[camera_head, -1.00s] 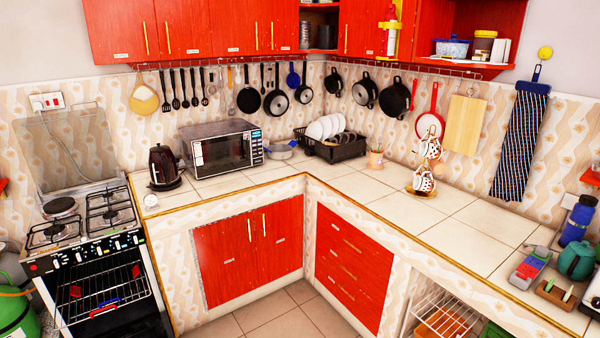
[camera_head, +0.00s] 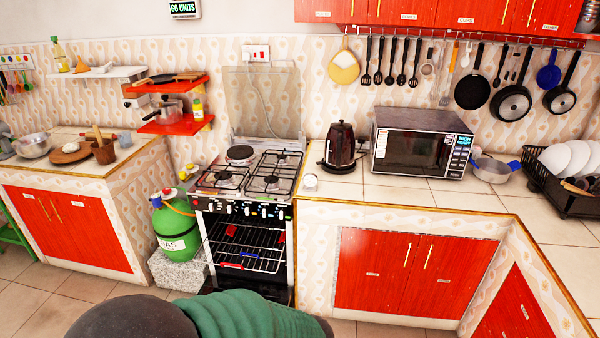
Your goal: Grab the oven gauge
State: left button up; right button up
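A small white round item (camera_head: 310,181) stands on the counter's left end, just right of the stove and in front of the dark kettle. It looks like a dial and may be the oven gauge, but its face is too small to read. The stove (camera_head: 262,207) has a row of knobs on its front, and its oven is open with a wire rack showing. Neither of my grippers can be made out in view.
The kettle (camera_head: 340,147) and microwave (camera_head: 421,142) stand on the counter (camera_head: 395,197). A green gas cylinder (camera_head: 177,229) stands left of the stove. Pans and utensils hang along the back wall. Tiled floor shows in front of the left cabinet.

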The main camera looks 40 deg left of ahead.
aim_at(310, 179)
jog(key=i+u, duration=0.25)
jog(key=u, duration=0.2)
jog(key=i+l+u, duration=0.15)
jog(key=u, duration=0.3)
jog(key=i+l+u, duration=0.2)
jog(key=i+u, duration=0.25)
jog(key=l+u, duration=0.25)
jog(key=u, duration=0.25)
jog(key=i+l+u, duration=0.2)
jog(key=l+u, duration=0.25)
